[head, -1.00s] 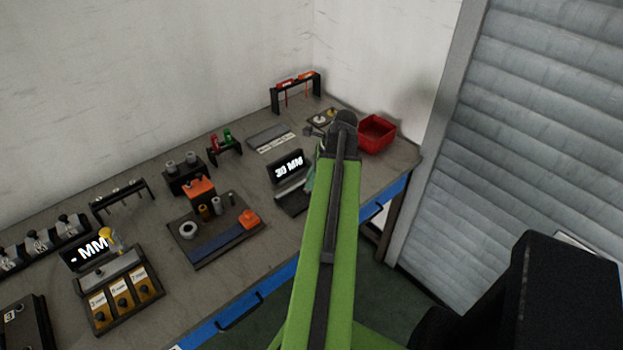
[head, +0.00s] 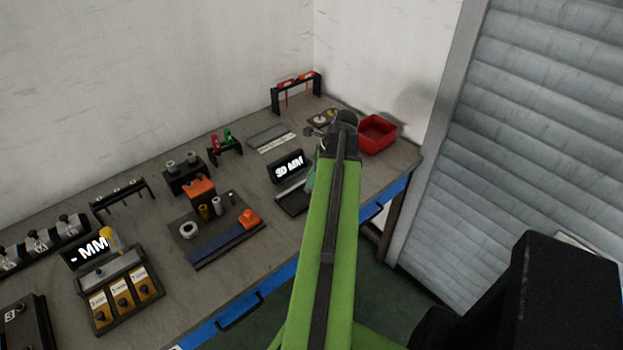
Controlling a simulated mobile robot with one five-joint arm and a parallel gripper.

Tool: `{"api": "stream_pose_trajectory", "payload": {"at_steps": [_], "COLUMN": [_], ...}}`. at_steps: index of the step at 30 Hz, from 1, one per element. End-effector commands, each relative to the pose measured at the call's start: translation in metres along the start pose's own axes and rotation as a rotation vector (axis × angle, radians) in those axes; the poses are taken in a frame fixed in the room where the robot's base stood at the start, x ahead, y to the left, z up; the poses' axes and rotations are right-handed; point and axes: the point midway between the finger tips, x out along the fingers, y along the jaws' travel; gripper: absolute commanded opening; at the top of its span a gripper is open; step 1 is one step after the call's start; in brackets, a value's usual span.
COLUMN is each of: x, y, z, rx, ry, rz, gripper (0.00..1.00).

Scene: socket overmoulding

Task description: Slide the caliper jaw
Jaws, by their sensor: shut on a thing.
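The caliper station (head: 293,203) is a dark base with a light strip, near the bench's front edge. A black display (head: 287,167) stands behind it and reads what looks like 30 MM. My green arm reaches over the bench just right of the station, with its dark joint at the top. The arm hides my gripper and the station's right end, so the caliper jaw and the grip cannot be made out. A small teal sliver (head: 309,176) shows at the arm's left edge; I cannot tell what it is.
A red bin (head: 377,134) stands right of the arm. A dark tray (head: 190,257) with rings, cylinders and orange parts lies left of the station. A black rack (head: 296,90) is at the back. A second display (head: 88,248) reads - MM at left.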

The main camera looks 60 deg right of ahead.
Motion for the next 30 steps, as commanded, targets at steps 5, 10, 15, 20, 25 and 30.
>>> {"api": "stream_pose_trajectory", "payload": {"at_steps": [5, 10, 15, 20, 25, 30], "x": [0.001, 0.007, 0.009, 0.010, 0.010, 0.009], "y": [0.002, 0.019, 0.025, 0.026, 0.025, 0.025], "z": [0.001, 0.015, 0.022, 0.023, 0.022, 0.022], "rx": [0.000, 0.000, 0.000, 0.000, 0.000, 0.000], "ry": [0.001, 0.001, 0.000, -0.001, -0.001, 0.000], "rz": [0.000, 0.000, 0.003, 0.005, 0.004, 0.002], "gripper": [0.00, 0.00, 0.00, 0.00, 0.44, 0.44]}}
